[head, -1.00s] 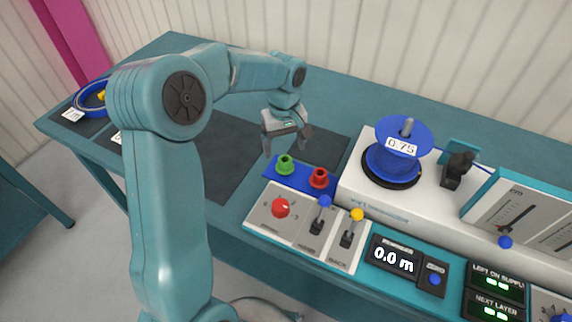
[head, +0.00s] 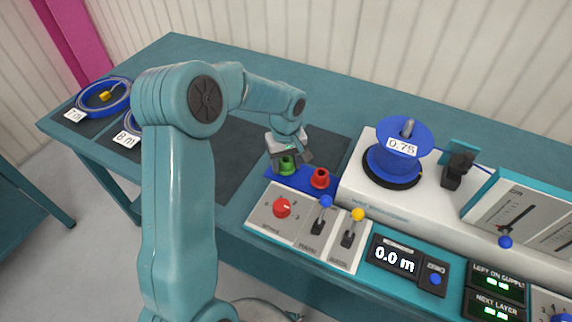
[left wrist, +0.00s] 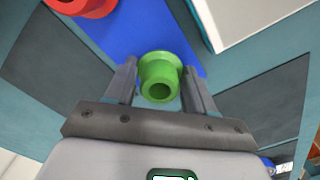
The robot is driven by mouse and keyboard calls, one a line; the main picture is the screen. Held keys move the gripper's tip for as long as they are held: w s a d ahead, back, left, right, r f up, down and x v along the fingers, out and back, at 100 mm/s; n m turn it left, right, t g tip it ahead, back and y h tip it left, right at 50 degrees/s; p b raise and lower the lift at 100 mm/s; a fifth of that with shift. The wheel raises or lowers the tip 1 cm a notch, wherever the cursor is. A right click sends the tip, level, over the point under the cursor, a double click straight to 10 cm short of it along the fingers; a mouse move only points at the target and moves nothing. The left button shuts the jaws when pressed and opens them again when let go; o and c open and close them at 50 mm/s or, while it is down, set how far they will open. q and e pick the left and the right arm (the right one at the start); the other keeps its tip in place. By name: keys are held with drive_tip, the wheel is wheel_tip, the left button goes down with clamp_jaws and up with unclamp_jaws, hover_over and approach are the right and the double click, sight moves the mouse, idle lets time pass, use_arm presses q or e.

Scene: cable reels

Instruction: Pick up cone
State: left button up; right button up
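A green cone (head: 286,168) and a red cone (head: 320,178) stand on a blue plate (head: 300,187) on the bench. My left gripper (head: 288,164) is low over the green cone. In the left wrist view the green cone (left wrist: 160,77) is between the two fingers of my left gripper (left wrist: 160,85), with a gap visible on each side, so the fingers are open around it. The red cone (left wrist: 82,4) is at the top left there. My right gripper is not in view.
A blue reel marked 0.75 (head: 398,150) sits on a white machine (head: 352,190) right of the cones. A control panel with a red knob (head: 282,208) and levers lies in front. Cable coils (head: 104,94) lie at far left.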

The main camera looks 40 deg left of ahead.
use_arm(q)
drive_tip(key=shift+r, duration=0.1)
wheel_tip(320, 180, up, 20)
drive_tip(key=shift+f+p, duration=0.1)
drive_tip(key=shift+p, duration=0.65)
drive_tip(key=shift+o, duration=1.2)
drive_tip(key=shift+c, duration=1.3)
drive_tip(key=shift+w, duration=0.1)
